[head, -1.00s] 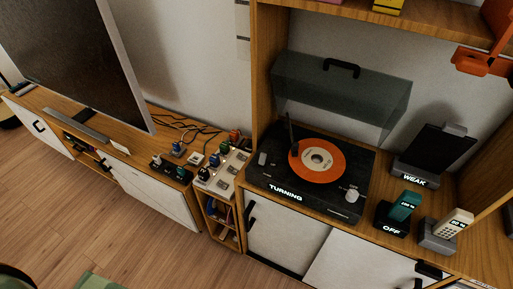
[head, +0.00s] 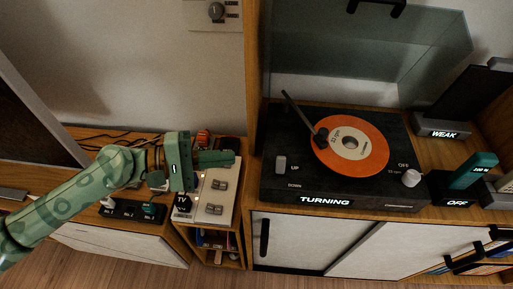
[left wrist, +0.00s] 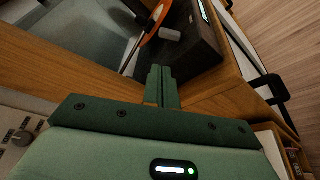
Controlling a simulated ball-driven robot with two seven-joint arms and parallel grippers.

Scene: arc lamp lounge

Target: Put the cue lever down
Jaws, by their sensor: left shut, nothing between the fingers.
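The cue lever (head: 281,163) is a small grey piece at the left front of the black turntable (head: 400,195), beside the word UP, with DOWN printed below. The orange record (head: 372,136) lies on the turntable, with the dark tonearm (head: 303,117) reaching over its left edge. The front label reads TURNING. My left gripper (head: 233,158) is shut and empty, left of the turntable and apart from the lever. In the left wrist view its fingers (left wrist: 160,70) point toward the turntable, and a pale grey piece (left wrist: 170,34), apparently the cue lever, shows beyond them. My right gripper is not in view.
A wooden upright (head: 255,75) stands between my left gripper and the turntable bay. A clear dust cover (head: 345,50) is raised behind the record. A pale switch panel (head: 222,205) lies below my gripper. Devices marked OFF and WEAK stand at right.

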